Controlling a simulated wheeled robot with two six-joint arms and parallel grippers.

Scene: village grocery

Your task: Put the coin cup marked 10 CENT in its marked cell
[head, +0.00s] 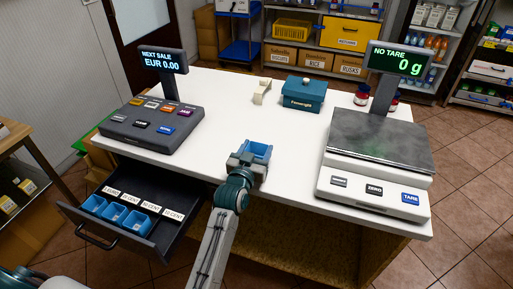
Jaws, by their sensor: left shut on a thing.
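My left gripper (247,160) is over the counter's front edge, shut on a blue coin cup (260,148). The cup is open at the top; I cannot read any marking on it. The dark cash drawer (180,187) is pulled open at the lower left, to the left of my gripper. Three blue cups (115,213) stand side by side in its left front cells. White labels run behind the cells; the rightmost label (173,214) seems to read 10 CENT, though the print is small. The cell in front of it (163,236) looks empty and dark. My right gripper is out of view.
The till (150,128) with its display (163,60) stands above the drawer. A scale (375,160) fills the counter's right side. A teal box (303,93), a small cream object (262,91) and dark red jars (362,95) stand behind. The white counter's middle (240,105) is clear.

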